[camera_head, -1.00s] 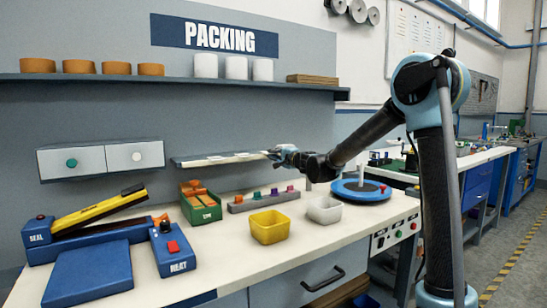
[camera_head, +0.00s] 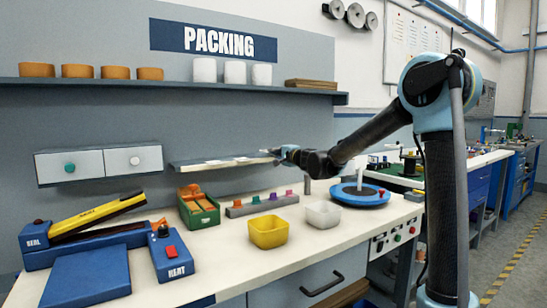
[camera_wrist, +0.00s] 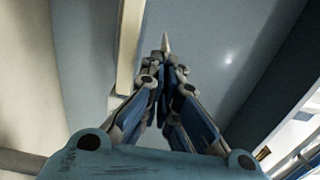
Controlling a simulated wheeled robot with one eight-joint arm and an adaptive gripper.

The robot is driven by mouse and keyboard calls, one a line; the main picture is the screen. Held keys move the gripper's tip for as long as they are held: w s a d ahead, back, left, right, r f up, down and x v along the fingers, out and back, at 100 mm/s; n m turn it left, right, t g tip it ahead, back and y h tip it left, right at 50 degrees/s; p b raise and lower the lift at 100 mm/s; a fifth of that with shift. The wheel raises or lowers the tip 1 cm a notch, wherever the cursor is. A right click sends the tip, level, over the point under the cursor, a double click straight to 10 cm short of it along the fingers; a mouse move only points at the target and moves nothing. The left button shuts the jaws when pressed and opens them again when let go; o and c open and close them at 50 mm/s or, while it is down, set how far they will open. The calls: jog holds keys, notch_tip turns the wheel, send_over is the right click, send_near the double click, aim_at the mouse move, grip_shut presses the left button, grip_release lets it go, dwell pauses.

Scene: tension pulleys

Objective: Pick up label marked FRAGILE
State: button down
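A narrow grey shelf (camera_head: 190,167) on the wall, under the PACKING sign, holds pale flat labels (camera_head: 213,162). Their print is too small to read, so I cannot tell which is marked FRAGILE. My gripper (camera_head: 275,151) is at the right end of this shelf, at about its height. In the wrist view, the fingers of my gripper (camera_wrist: 166,48) come together to a pale point beside a cream-coloured edge. No gap shows between the tips. I cannot make out a label between them.
The bench below holds a yellow bin (camera_head: 268,232), a white bin (camera_head: 323,214), a green box (camera_head: 198,208), a blue turntable (camera_head: 360,194) and a blue sealer (camera_head: 88,240). A grey two-drawer unit (camera_head: 100,163) is left of the narrow shelf. A long shelf (camera_head: 170,86) runs above.

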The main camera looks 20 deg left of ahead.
jog(key=s+d+r, duration=0.4)
jog(key=s+d, duration=0.4)
jog(key=d, duration=0.1)
jog(key=shift+s+d+r, duration=0.25)
jog(key=shift+d+r, duration=0.05)
jog(key=shift+d, duration=0.1)
